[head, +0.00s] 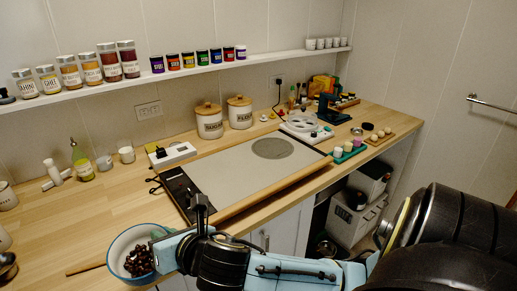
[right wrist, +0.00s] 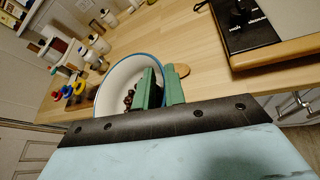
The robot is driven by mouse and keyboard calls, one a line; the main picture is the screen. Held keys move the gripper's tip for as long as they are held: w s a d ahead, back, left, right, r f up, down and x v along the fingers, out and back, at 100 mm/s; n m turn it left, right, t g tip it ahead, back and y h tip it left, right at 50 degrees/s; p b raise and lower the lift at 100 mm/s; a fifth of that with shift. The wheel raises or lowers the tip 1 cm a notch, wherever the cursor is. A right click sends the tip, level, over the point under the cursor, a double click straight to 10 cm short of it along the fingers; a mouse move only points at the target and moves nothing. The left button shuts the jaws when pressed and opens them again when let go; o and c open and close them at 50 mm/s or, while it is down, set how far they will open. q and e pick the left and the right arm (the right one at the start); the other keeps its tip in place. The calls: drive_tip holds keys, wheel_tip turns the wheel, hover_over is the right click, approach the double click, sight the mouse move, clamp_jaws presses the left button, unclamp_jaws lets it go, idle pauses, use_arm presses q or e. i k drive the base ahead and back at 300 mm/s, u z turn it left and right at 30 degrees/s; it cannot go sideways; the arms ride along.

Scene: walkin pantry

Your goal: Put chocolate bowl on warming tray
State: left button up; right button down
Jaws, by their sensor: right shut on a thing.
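The chocolate bowl (head: 118,257) is white with a blue rim and holds dark chocolate pieces. It is at the counter's front left in the head view, and it also shows in the right wrist view (right wrist: 120,77). My right gripper (right wrist: 160,88) is shut on the bowl's wall, with one green finger inside the rim and one outside. In the head view the right gripper (head: 160,240) is at the bowl's right side. The warming tray (head: 235,172) is a wide pale plate with a black control panel at its left end, right of the bowl. My left gripper is not in view.
A grey disc (head: 272,148) lies on the tray's far right part. A wooden stick (head: 85,267) lies beside the bowl. Canisters (head: 209,122) and a white power strip (head: 171,154) stand behind the tray. Bare counter lies between the bowl and the left-hand bottles.

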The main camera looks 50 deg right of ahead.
sight(230, 172)
drive_tip(key=k, duration=0.85)
drive_tip(key=z, duration=1.2)
drive_tip(key=i, duration=1.7)
drive_tip(key=u, duration=0.65)
